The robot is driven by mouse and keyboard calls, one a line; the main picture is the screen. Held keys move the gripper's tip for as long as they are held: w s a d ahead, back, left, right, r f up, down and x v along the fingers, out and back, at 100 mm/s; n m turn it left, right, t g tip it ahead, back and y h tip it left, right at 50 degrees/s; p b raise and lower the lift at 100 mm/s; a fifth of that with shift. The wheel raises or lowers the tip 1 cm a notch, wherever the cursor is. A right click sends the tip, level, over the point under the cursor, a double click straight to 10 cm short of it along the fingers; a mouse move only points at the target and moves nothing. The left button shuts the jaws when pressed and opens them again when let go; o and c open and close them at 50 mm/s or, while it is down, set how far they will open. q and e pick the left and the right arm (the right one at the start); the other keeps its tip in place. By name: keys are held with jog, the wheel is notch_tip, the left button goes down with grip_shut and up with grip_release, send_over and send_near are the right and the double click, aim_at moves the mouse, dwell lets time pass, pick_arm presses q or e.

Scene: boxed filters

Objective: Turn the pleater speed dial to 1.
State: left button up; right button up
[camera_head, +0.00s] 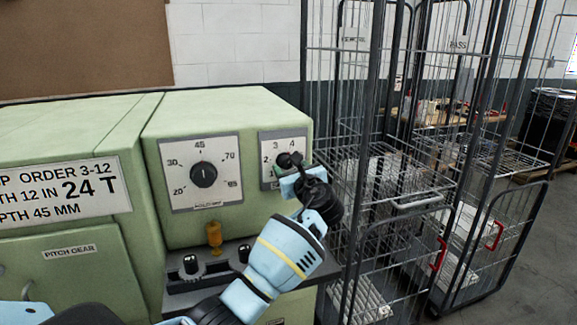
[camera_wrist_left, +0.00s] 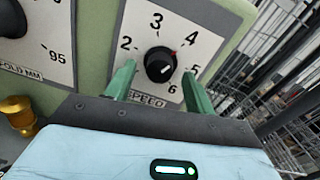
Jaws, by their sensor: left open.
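The speed dial is a black round knob (camera_wrist_left: 159,64) on a white plate (camera_wrist_left: 190,22) marked SPEED, with numbers 2 to 6 visible; the 1 is hidden behind a finger. A small red mark shows near the 4, and a pale mark on the knob faces the lower right, toward 5 and 6. In the head view the plate (camera_head: 270,147) is on the green machine's right front, partly covered by my gripper. My left gripper (camera_wrist_left: 159,70) is open, with one green finger on each side of the knob; I cannot tell whether they touch it. It also shows in the head view (camera_head: 285,166).
A larger dial (camera_head: 203,174) marked 20 to 95 is left of the speed dial. Below it are an orange-yellow knob (camera_head: 214,234) and a dark ledge with black knobs (camera_head: 190,264). Wire cage carts (camera_head: 400,190) stand close on the right.

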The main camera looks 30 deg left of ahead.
pick_arm(q)
jog(key=shift+x, duration=0.9)
jog(key=c, duration=1)
